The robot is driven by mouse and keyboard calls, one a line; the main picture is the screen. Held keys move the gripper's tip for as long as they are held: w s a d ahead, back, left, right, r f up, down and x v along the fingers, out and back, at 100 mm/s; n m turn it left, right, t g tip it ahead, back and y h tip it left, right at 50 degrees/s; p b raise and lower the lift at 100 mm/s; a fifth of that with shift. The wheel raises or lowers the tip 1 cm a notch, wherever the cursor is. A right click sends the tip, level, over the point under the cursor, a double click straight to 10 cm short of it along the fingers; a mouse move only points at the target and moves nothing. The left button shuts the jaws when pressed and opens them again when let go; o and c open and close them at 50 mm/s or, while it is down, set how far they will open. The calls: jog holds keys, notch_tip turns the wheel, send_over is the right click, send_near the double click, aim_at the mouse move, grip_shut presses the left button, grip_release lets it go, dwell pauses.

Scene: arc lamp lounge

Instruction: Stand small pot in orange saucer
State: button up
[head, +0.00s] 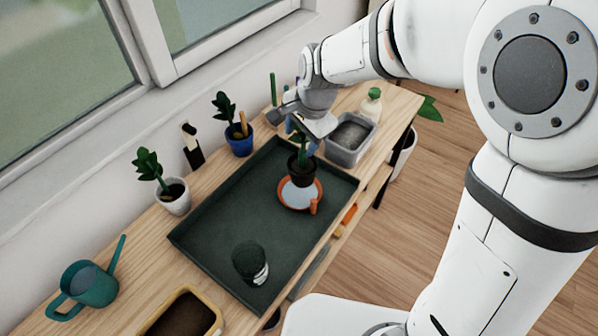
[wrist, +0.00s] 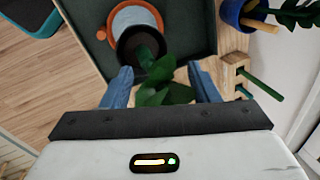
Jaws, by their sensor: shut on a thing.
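The small pot (head: 302,172) is dark, with a green leafy plant, and looks upright. My gripper (head: 302,138) is shut on the small pot from above; in the wrist view its blue fingers (wrist: 161,88) stand on either side of the leaves. The orange saucer (head: 286,200) has a pale middle and lies on the dark green tray. The pot overlaps the saucer's back part in the head view. In the wrist view the pot (wrist: 140,45) covers the near rim of the saucer (wrist: 107,24). I cannot tell whether the pot's base touches the saucer.
The dark tray (head: 215,235) also holds a dark green jar (head: 250,262). Potted plants in white (head: 175,200) and blue (head: 240,143) pots stand behind it. A grey bin (head: 350,140), a teal watering can (head: 90,285) and a yellow-rimmed planter (head: 212,312) surround it. The tray's middle is clear.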

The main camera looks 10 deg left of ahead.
aim_at(302, 153)
jog(key=shift+s+a+f, duration=0.1)
jog(key=shift+a+f, duration=0.05)
jog(key=shift+f, duration=3.35)
jog(key=o, duration=1.2)
jog(key=shift+o, duration=0.2)
jog(key=v, duration=1.2)
jog(key=s+d+n+h, duration=0.1)
jog(key=s+d+n, duration=0.2)
jog(key=d, duration=0.9)
jog(key=s+d+r+n+t+h, duration=0.1)
jog(key=s+d+n, duration=0.2)
jog(key=s+d, duration=0.6)
jog(key=d, duration=0.3)
jog(key=shift+d+r+n, duration=0.3)
jog(key=shift+n, duration=0.1)
